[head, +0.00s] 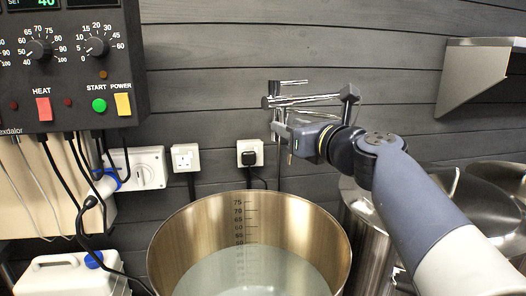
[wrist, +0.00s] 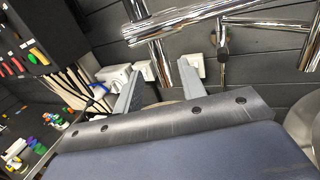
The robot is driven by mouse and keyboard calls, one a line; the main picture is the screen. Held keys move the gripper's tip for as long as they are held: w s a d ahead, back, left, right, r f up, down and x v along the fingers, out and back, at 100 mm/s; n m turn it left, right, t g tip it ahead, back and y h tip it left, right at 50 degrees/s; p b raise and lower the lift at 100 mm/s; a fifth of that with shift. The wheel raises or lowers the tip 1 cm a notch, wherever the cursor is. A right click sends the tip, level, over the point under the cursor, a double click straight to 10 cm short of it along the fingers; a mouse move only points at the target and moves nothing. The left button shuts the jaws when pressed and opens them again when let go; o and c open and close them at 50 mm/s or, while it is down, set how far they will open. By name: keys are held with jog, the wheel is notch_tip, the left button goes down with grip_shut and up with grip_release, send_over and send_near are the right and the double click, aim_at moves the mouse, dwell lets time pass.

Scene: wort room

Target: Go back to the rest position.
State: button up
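My gripper (head: 284,132) is raised at the centre right of the head view, above the back rim of the steel vessel and in front of the grey plank wall. Chrome pipework (head: 300,97) is close to the gripper in the head view. It crosses the upper part of the wrist view (wrist: 185,28), beyond the fingers. I cannot tell whether anything touches.
A large open steel vessel (head: 170,250) with a volume scale holds cloudy liquid below my gripper. A control box (head: 70,108) with dials and switches hangs at left. More steel vessels (head: 480,205) stand at right, under a steel wall shelf (head: 475,75). A white canister (head: 65,277) is lower left.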

jog(key=p+x, duration=0.1)
jog(key=x, duration=0.9)
jog(key=shift+w+a, duration=0.15)
jog(key=shift+w, duration=0.1)
